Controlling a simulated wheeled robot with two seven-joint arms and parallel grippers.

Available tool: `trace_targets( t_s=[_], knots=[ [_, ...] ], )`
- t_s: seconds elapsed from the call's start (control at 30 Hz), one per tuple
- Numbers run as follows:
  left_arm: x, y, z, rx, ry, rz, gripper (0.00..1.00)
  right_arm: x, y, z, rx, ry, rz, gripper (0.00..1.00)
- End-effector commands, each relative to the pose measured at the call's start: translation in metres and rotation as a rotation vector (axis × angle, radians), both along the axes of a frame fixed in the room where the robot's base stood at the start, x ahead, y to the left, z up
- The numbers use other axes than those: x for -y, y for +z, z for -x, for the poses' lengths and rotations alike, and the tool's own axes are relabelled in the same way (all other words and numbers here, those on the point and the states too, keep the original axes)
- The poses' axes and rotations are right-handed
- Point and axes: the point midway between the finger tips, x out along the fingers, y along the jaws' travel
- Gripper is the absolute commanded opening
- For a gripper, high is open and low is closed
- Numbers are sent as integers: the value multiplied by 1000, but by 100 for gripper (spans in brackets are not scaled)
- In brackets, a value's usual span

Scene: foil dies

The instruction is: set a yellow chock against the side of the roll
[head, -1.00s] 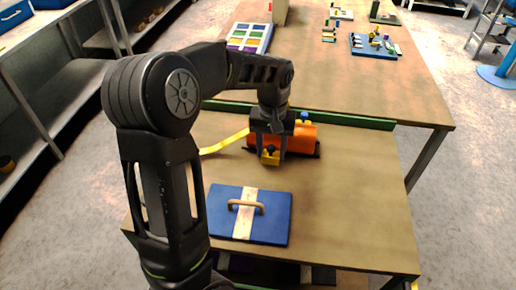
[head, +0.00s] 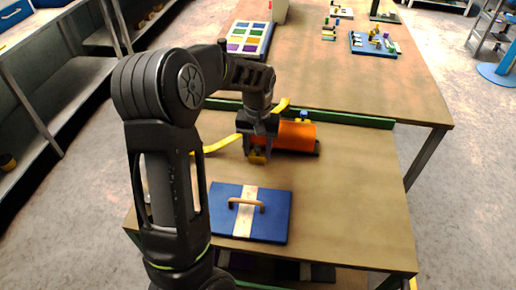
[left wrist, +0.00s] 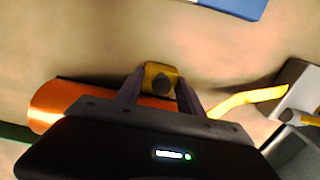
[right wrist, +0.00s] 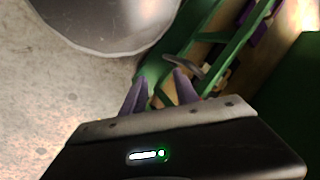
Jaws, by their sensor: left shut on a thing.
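The orange roll (head: 297,136) lies on the near table and also shows in the left wrist view (left wrist: 58,104). My left gripper (head: 257,154) is shut on a yellow chock (head: 257,158) with a dark knob, at the near side of the roll, by its left end. The chock shows between the fingertips in the left wrist view (left wrist: 161,70). I cannot tell whether it touches the roll or the table. A blue-topped yellow piece (head: 304,118) stands behind the roll, mostly hidden. My right gripper (right wrist: 160,76) is open and empty, away from the roll.
A yellow strip (head: 220,145) runs left of the roll. A blue board with a wooden handle (head: 245,208) lies in front. A green rail (head: 355,120) edges the table's back. The right part of the table (head: 350,190) is clear.

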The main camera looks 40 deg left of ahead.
Motion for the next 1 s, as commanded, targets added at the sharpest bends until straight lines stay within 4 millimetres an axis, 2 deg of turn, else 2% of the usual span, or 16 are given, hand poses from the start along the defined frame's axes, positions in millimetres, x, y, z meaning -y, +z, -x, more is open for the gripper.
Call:
trace_targets(
  t_s=[0.13,0.17,0.4,0.8,1.0],
  knots=[
    [0,-4,0,0,0,0,2,0,-3,0,1,1,-1,36],
    [0,-3,0,0,0,0,46,0,-2,0,1,1,-1,36],
    [0,-3,0,0,0,0,66,0,-2,0,1,1,-1,36],
    [0,4,-1,2,0,0,67,0,0,0,0,0,0,36],
    [0,32,-1,5,0,-1,67,0,-3,0,1,1,-1,36]
  ],
)
